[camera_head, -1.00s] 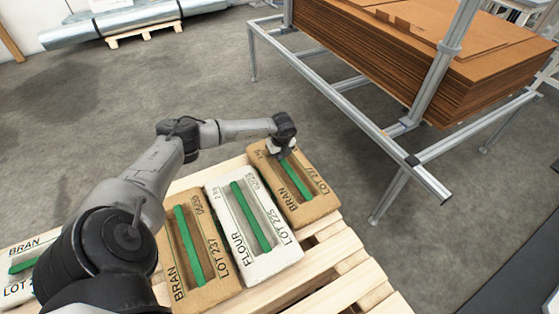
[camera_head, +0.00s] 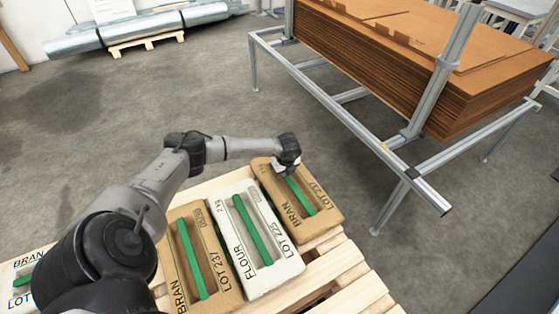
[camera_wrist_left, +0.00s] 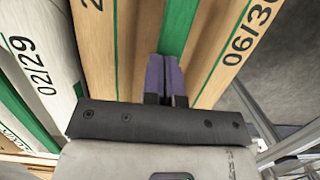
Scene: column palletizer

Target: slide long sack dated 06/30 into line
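My left gripper (camera_head: 286,172) is at the far end of the sack's green handle (camera_head: 302,196). In the wrist view its purple fingers (camera_wrist_left: 165,75) are close together at the handle (camera_wrist_left: 178,25) and hide part of it.
Another tan bran sack (camera_head: 222,285) lies left of the flour sack, and a white bran sack (camera_head: 22,268) is at far left. Bare pallet slats (camera_head: 335,270) show in front. A metal rack (camera_head: 440,160) with cardboard sheets (camera_head: 400,70) stands behind right.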

